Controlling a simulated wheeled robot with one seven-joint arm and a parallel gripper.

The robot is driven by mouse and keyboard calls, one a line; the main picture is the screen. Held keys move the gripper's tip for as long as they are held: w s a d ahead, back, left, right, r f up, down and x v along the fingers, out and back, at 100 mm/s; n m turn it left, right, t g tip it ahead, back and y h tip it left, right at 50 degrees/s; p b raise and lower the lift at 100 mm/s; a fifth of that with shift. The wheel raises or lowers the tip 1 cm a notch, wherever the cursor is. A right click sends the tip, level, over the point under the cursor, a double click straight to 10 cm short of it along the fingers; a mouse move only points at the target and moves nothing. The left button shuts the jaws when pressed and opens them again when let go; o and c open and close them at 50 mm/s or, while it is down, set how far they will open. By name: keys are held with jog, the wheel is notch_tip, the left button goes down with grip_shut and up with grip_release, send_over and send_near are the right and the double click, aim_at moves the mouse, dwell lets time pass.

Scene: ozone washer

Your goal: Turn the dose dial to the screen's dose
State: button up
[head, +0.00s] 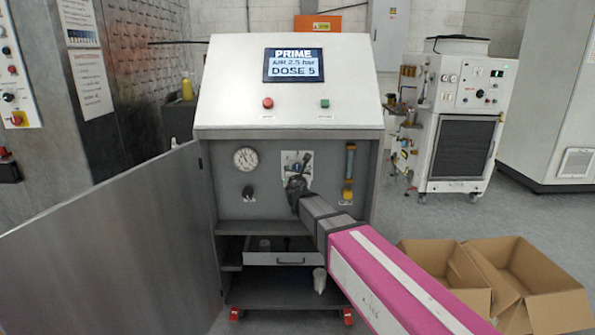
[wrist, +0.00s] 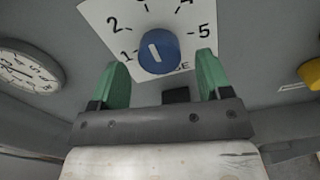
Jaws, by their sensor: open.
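The screen (head: 293,65) on the white console reads PRIME, AIR 2.5 bar, DOSE 5. The dose dial is a blue round knob (wrist: 160,52) with a short white mark, on a white plate numbered up to 5. The mark tilts toward the upper left; I cannot tell exactly which number it meets. In the head view my gripper (head: 298,185) covers most of the knob, and the plate (head: 291,157) shows above it. In the wrist view my open gripper (wrist: 163,59) has its green fingers on either side of the knob, with visible gaps.
A round gauge (head: 245,158) and a small black knob (head: 248,192) are left of the dial. A yellow-capped tube (head: 348,175) is at its right. The open cabinet door (head: 115,250) swings out at left. Cardboard boxes (head: 500,280) lie on the floor at right.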

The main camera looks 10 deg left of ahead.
jog(key=x, duration=0.3)
jog(key=shift+w, duration=0.15)
jog(key=c, duration=0.9)
jog(key=shift+c, duration=0.2)
